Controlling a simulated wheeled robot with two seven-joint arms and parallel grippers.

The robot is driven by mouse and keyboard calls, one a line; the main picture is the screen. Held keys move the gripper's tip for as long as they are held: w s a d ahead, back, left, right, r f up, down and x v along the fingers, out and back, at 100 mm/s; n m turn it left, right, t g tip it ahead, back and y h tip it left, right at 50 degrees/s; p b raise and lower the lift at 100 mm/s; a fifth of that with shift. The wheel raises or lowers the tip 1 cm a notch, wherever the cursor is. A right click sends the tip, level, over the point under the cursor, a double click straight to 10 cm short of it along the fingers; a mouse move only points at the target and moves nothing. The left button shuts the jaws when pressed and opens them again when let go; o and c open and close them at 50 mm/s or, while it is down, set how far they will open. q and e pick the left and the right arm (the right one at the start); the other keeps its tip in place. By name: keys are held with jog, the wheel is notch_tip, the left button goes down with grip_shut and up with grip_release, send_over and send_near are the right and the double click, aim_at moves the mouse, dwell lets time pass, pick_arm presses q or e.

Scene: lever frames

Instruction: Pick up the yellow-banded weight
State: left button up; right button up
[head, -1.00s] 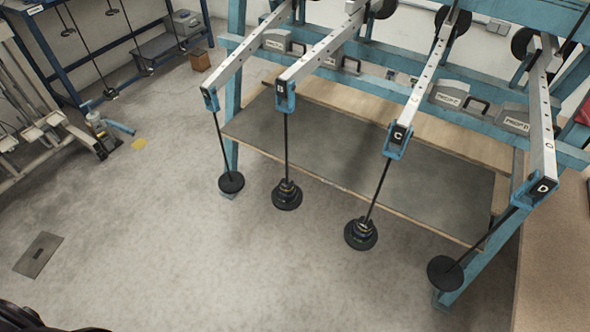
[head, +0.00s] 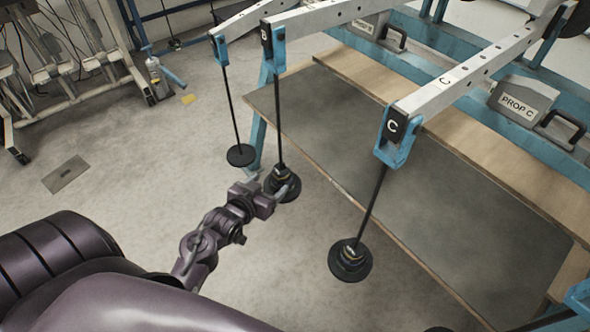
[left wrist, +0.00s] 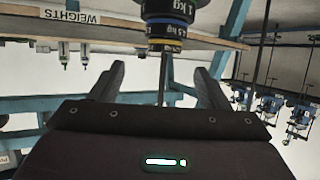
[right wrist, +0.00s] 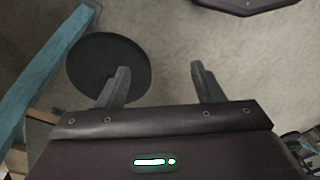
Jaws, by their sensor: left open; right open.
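The weight stack on lever B's hanger (head: 283,180) is dark discs around a thin rod. My left gripper (head: 272,190) is right beside it in the head view. The left wrist view shows the yellow-banded weight (left wrist: 166,46) next to a blue-banded one (left wrist: 167,30) and a black 1 kg weight (left wrist: 167,10). The yellow-banded weight is just beyond the tips of my left gripper (left wrist: 163,70), which is open, with the thin rod between its fingers. My right gripper (right wrist: 158,78) is open and empty; a black disc (right wrist: 105,65) is beyond its left finger.
Lever C's hanger (head: 350,258) carries another dark stack, with a yellowish tint. Lever A's hanger (head: 241,155) has one disc visible. A low grey-topped board (head: 400,165) lies behind the hangers. Floor at left is mostly open around a floor plate (head: 65,174).

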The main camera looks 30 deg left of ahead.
aim_at(281, 169)
pick_arm(q)
jog(key=x, duration=0.2)
jog(key=b+x, duration=0.1)
jog(key=x, duration=0.2)
jog(key=b+x, duration=0.1)
jog(key=x, duration=0.1)
jog(key=shift+w+a+r, duration=0.15)
jog(key=shift+w+a, duration=0.1)
jog(key=shift+a, duration=0.15)
jog(key=shift+w, duration=0.4)
pick_arm(e)
jog(key=shift+w+a+f+n+t+y, duration=0.15)
jog(key=shift+w+a+t+y, duration=0.1)
jog(key=shift+w+a+t, duration=0.3)
jog(key=shift+w+a+f+n+t+y, duration=0.15)
jog(key=shift+w+a+t+y, duration=0.2)
jog(key=shift+a, duration=0.35)
pick_arm(q)
jog(key=c, duration=1.1)
jog(key=shift+o, duration=0.2)
